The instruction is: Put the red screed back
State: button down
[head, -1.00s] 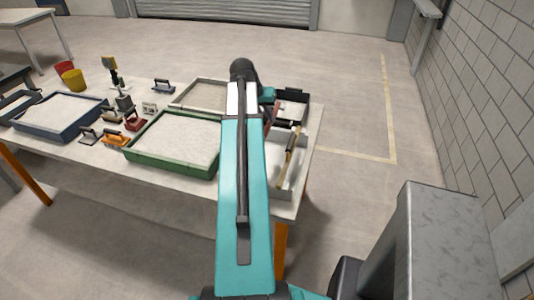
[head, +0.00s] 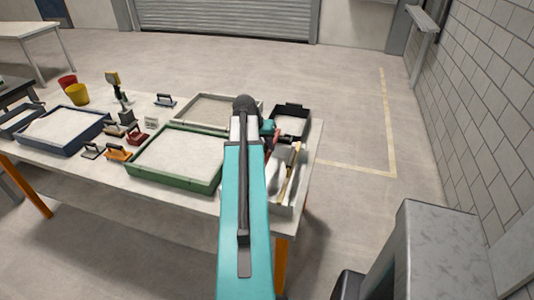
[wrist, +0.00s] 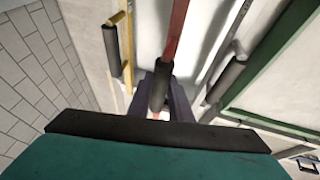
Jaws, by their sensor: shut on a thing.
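The red screed shows in the wrist view as a red bar (wrist: 176,28) with a dark grip. My gripper (wrist: 160,92) is shut on that dark grip. The bar reaches away over the white tray (wrist: 148,40), between two other screeds. I cannot tell whether it touches the tray floor. In the head view the white tray (head: 276,208) is at the table's right end, and my arm hides my gripper and most of the red screed.
A yellow screed (wrist: 127,60) lies left of the red one and a grey screed (wrist: 226,78) lies right. The green-framed sandbed (head: 172,180) borders the tray. A black bin (head: 292,108) stands behind it. Several floats and a blue-framed sandbed (head: 72,137) are further left.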

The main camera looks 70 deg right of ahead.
aim_at(267, 155)
jog(key=shift+f+p, duration=0.8)
jog(key=shift+f, duration=1.25)
jog(key=shift+f+b, duration=0.4)
jog(key=shift+f, duration=0.1)
jog(key=c, duration=1.6)
grip_release()
jog(key=shift+r, duration=0.2)
jog(key=shift+r+p, duration=0.45)
jog(key=shift+p, duration=0.05)
jog(key=shift+b+v, duration=0.6)
jog(key=shift+v, duration=0.45)
jog(key=shift+b+v, duration=1.2)
jog(key=shift+v, duration=3.65)
